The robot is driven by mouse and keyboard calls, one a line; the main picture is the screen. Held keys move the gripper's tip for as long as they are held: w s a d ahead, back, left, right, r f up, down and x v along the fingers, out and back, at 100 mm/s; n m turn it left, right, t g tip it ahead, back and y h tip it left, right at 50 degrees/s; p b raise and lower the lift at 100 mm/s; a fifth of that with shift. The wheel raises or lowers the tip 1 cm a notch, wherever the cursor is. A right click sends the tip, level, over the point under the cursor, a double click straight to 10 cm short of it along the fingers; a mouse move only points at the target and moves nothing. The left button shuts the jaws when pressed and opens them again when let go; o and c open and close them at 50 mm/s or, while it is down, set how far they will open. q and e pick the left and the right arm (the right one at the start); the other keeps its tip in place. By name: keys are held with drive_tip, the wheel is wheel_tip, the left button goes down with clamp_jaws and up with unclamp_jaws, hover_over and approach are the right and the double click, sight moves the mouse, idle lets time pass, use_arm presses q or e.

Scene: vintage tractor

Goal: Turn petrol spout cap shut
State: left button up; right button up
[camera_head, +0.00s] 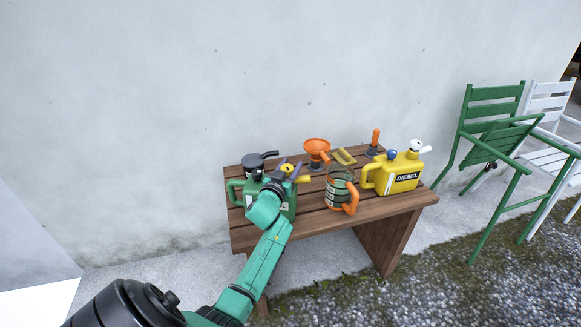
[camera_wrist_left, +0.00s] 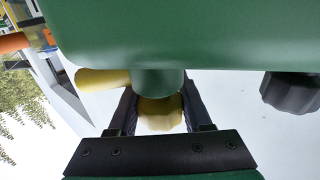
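The green petrol can (camera_head: 236,190) stands at the left end of the wooden table. Its yellow spout cap (camera_head: 288,168) shows on top, and a yellow spout (camera_head: 303,179) points right. My left gripper (camera_head: 291,169) reaches over the can, one finger on each side of the cap. In the left wrist view, the cap (camera_wrist_left: 160,114) sits below the green neck (camera_wrist_left: 158,82), between the fingers of the gripper (camera_wrist_left: 160,100). The fingers are very near its sides; I cannot tell if they press on it. My right gripper is not in view.
A black cap (camera_wrist_left: 292,92) is on the can too. An orange funnel (camera_head: 317,147), a glass jug with an orange handle (camera_head: 351,199) and a yellow diesel can (camera_head: 402,177) stand to the right on the table (camera_head: 385,207). The wall is close behind.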

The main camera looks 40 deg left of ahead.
use_arm(q)
clamp_jaws()
drive_tip(key=h+p, duration=0.1)
drive_tip(key=m+h+p, duration=0.1)
drive_tip(key=r+m+h+p, duration=0.1)
drive_tip(key=p, duration=0.1)
drive_tip(key=shift+w+d+t, duration=0.1)
drive_tip(key=shift+d+t, duration=0.15)
drive_tip(key=shift+t, duration=0.15)
drive_tip(key=shift+f+m+h, duration=0.25)
drive_tip(key=shift+m+h, duration=0.35)
drive_tip(key=shift+h, duration=0.2)
drive_tip(key=shift+d+f+m+h, duration=0.15)
drive_tip(key=shift+m+h, duration=0.2)
drive_tip(key=shift+h, duration=0.2)
drive_tip(key=shift+d+f+m+h, duration=0.15)
drive_tip(key=shift+m+h, duration=0.2)
drive_tip(key=shift+h, duration=0.2)
drive_tip(key=shift+d+h, duration=0.1)
drive_tip(key=shift+h, duration=0.3)
drive_tip(key=o, duration=0.9)
unclamp_jaws()
